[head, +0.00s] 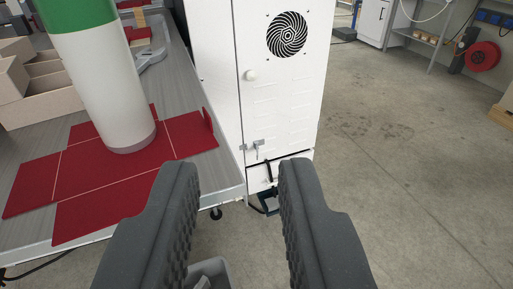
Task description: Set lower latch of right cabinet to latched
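The white cabinet (290,110) stands ahead, just right of the picture's middle, with its door facing me. A small metal latch (256,147) sits low on the door at its left edge, with a short handle hanging down. It is too small to tell whether it is latched. My gripper (238,172) is open and empty. Its two dark ribbed fingers are in the foreground, and the latch shows beyond them, between the fingertips and slightly above them in the picture. No contact with the cabinet is visible.
A grey table (180,95) is close along the cabinet's left side. A red flat box blank (105,170) lies on it under a white and green cylinder (105,85). A round white knob (250,75) is higher on the door. Open concrete floor (400,150) lies to the right.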

